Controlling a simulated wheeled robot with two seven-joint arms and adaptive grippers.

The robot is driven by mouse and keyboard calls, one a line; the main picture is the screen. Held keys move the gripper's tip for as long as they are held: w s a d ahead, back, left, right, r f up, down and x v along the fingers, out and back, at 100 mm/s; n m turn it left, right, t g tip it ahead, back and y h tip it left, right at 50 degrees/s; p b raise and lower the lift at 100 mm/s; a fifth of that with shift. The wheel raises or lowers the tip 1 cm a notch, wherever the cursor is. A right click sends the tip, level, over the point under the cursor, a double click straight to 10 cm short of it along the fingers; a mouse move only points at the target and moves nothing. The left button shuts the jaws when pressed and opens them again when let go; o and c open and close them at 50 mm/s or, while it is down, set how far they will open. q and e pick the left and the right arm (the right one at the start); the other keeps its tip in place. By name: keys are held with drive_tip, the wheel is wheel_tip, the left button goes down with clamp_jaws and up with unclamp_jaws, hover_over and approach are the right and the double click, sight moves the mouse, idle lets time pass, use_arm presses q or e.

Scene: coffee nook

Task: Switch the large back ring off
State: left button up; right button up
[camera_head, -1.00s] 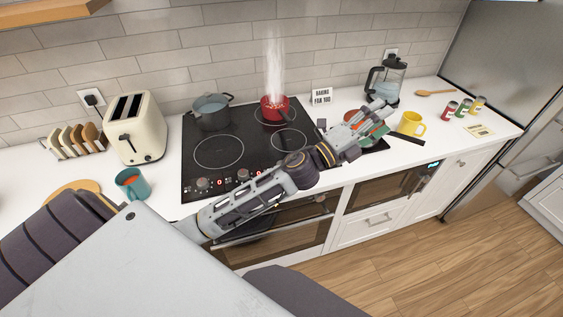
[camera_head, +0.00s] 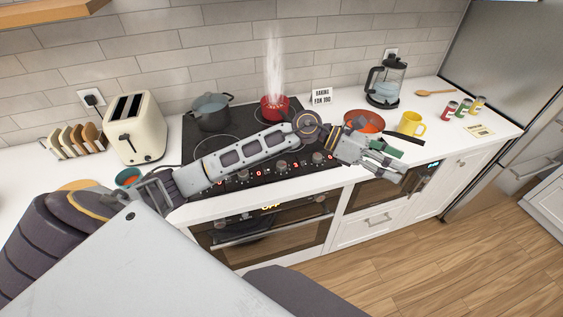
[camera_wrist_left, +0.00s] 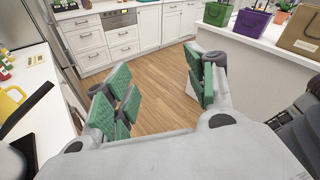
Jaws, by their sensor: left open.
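The black cooktop (camera_head: 192,150) carries a row of knobs (camera_head: 281,166) with small red digits along its front edge. A grey pot (camera_head: 211,115) stands at its back left and a steaming red pot (camera_head: 276,107) at its back right, both covering rings. My left arm crosses over the cooktop and hides much of its middle and part of the knob row. My left gripper (camera_head: 396,155) is open and empty, right of the cooktop near the counter's front edge. Its spread green-padded fingers (camera_wrist_left: 160,72) show over the floor in the left wrist view. My right gripper is not in view.
An orange-red pan (camera_head: 364,121) and a yellow mug (camera_head: 411,123) stand near the gripper. A glass kettle (camera_head: 385,82) and several cans stand farther right. The oven (camera_head: 262,236) is below.

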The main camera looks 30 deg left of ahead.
use_arm(q)
drive_tip(key=w+a+f+m+g+y, duration=0.1)
drive_tip(key=a+f+m+g+y, duration=0.15)
drive_tip(key=a+f+y, duration=0.3)
drive_tip(key=m+y, duration=0.2)
drive_tip(key=y, duration=0.8)
hover_over(281, 163)
drive_tip(key=shift+w+f+g, duration=0.3)
drive_tip(key=shift+w+g, duration=0.05)
drive_tip(key=shift+g, duration=0.1)
drive_tip(key=shift+f, duration=0.2)
drive_tip(key=shift+s+d+f+p, duration=0.15)
drive_tip(key=shift+f+p, duration=0.5)
drive_tip(key=shift+f, duration=2.75)
drive_tip(key=shift+s+a+f+p, duration=0.15)
drive_tip(key=shift+f+p, duration=0.5)
drive_tip(key=shift+f, duration=2.7)
drive_tip(key=shift+d, duration=0.1)
drive_tip(key=shift+c, duration=0.3)
drive_tip(key=c, duration=1)
